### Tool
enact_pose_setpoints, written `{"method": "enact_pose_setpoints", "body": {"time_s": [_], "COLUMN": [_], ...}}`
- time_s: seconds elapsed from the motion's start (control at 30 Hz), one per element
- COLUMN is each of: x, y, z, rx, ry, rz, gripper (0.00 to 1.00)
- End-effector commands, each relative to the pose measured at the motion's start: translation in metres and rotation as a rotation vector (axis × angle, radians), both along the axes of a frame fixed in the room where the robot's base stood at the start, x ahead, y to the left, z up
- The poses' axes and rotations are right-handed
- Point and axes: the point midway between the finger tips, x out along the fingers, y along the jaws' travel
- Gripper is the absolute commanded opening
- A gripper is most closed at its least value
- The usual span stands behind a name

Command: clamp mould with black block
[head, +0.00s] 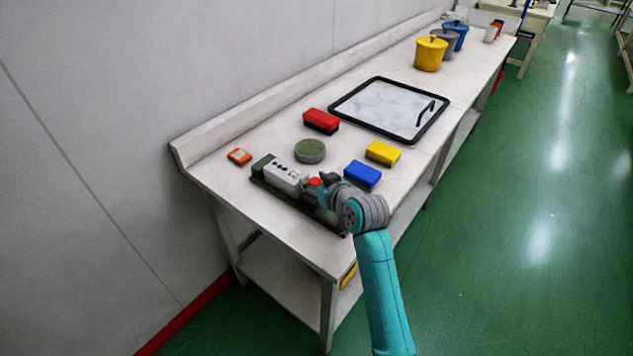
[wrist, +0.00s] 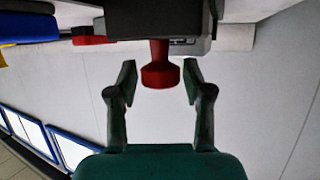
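A grey box-shaped piece with dark holes on top (head: 283,175), which looks like the mould, sits on a dark green base (head: 258,166) near the table's near end. A small black block (head: 330,178) is beside its right end and shows large at the top of the wrist view (wrist: 155,18). A red knob (head: 315,182) sticks out from the black block in the wrist view (wrist: 160,75). My gripper (wrist: 158,73) is open, its fingers on either side of the knob with gaps. In the head view my wrist partly hides this area.
On the white table (head: 235,190) are a green-grey round puck (head: 310,151), red (head: 321,121), blue (head: 362,174) and yellow (head: 383,153) blocks, an orange item (head: 239,156) and a black-rimmed tray (head: 335,109). Pots (head: 430,54) stand farther back. A wall runs along the left.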

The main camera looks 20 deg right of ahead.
Motion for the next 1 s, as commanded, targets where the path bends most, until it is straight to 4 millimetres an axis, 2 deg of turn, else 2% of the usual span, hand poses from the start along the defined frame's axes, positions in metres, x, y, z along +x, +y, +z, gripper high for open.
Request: {"method": "enact_pose_setpoints", "body": {"time_s": [0.3, 0.43, 0.57, 0.9, 1.0], "x": [-0.001, -0.008, -0.025, -0.084, -0.095], "y": [0.0, -0.002, -0.006, -0.02, -0.023], "z": [0.0, 0.003, 0.01, 0.035, 0.04], "rx": [0.0, 0.001, 0.001, 0.001, 0.001], "ry": [0.0, 0.0, -0.001, 0.0, 0.0], "rz": [0.001, 0.0, 0.0, 0.0, -0.001], "gripper": [0.62, 0.62, 0.62, 0.62, 0.62]}}
